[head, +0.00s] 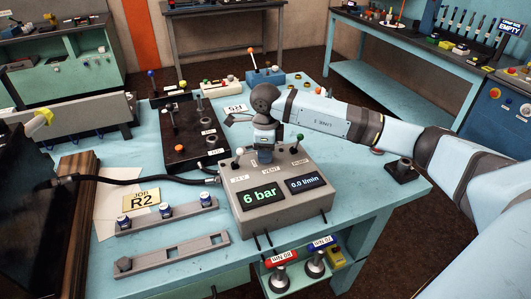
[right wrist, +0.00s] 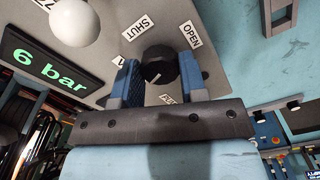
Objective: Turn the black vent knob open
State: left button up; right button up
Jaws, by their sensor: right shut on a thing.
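The black vent knob (right wrist: 158,65) is on the grey control box between the SHUT label (right wrist: 137,28) and the OPEN label (right wrist: 191,35) in the right wrist view. My right gripper (right wrist: 159,76) is shut on it, with one blue finger on each side. A short pale mark shows on the knob's near side; I cannot tell which label it lines up with. In the head view my right gripper (head: 264,150) comes down from above onto the back of the control box (head: 240,210), behind the VENT label, and hides the knob. My left gripper is out of view.
The box displays read 6 bar (head: 262,196) and 0.0 l/min. A white-knobbed lever (head: 238,153) and a green-knobbed lever (head: 299,138) flank my gripper. A black hose (head: 130,181) runs in from the left. Rails with blue-capped fittings (head: 166,211) lie at the front left.

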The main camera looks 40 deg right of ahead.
jog(key=shift+m+b, duration=0.35)
jog(key=shift+m, duration=1.55)
jog(key=o, duration=0.9)
jog(key=shift+r, duration=0.15)
notch_tip(320, 180, up, 14)
jog(key=shift+f+b, duration=0.2)
jog(key=shift+b, duration=0.25)
jog(key=shift+s+f, duration=0.1)
